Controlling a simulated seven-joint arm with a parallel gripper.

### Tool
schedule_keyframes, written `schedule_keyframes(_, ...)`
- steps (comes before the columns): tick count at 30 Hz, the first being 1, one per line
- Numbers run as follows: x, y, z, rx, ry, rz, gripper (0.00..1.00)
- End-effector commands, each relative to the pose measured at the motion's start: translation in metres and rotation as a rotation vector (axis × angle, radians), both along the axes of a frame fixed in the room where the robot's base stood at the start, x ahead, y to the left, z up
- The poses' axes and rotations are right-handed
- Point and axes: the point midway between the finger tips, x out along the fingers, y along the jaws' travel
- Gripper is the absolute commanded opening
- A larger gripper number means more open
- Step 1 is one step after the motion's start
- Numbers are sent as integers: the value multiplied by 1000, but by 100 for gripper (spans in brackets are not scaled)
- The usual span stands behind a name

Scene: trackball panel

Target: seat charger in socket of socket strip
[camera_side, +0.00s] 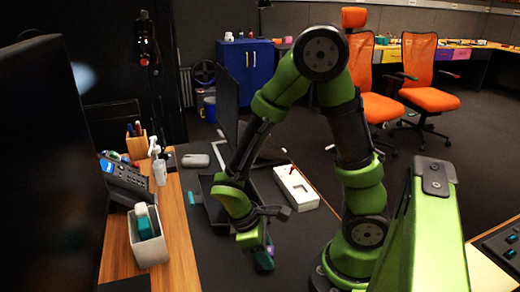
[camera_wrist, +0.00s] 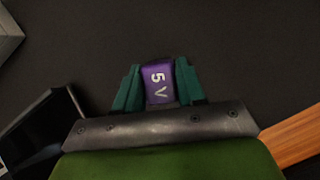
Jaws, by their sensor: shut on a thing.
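The charger is a purple block marked "5 V" (camera_wrist: 160,82), held between the two teal fingers of my gripper (camera_wrist: 157,88) in the wrist view. In the side view my gripper (camera_side: 264,258) points down low over the dark desk, and only a bit of purple shows at its fingers. A long white block with dark openings and a small red part on top (camera_side: 296,188) looks like the socket strip. It lies behind and to the right of my gripper, well apart from it. The charger's lower end is hidden.
A black tray (camera_side: 204,183) lies behind my gripper. A white bin (camera_side: 150,249), a desk phone (camera_side: 126,183) and a bottle (camera_side: 160,172) stand on the wooden strip at left. A grey mouse (camera_side: 195,160) lies at the back. The dark desk around my gripper is clear.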

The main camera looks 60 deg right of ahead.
Motion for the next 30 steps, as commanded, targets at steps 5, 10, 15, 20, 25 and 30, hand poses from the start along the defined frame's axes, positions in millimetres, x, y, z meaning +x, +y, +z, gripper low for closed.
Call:
schedule_keyframes(5,1,0,8,1,-4,0,2)
schedule_keyframes(10,2,0,37,1,-9,-1,2)
schedule_keyframes(15,1,0,71,1,-7,0,2)
schedule_keyframes(20,0,0,93,0,3,-3,2)
schedule_keyframes(25,20,6,121,2,3,-48,2)
schedule_keyframes(30,72,8,150,5,-2,-154,2)
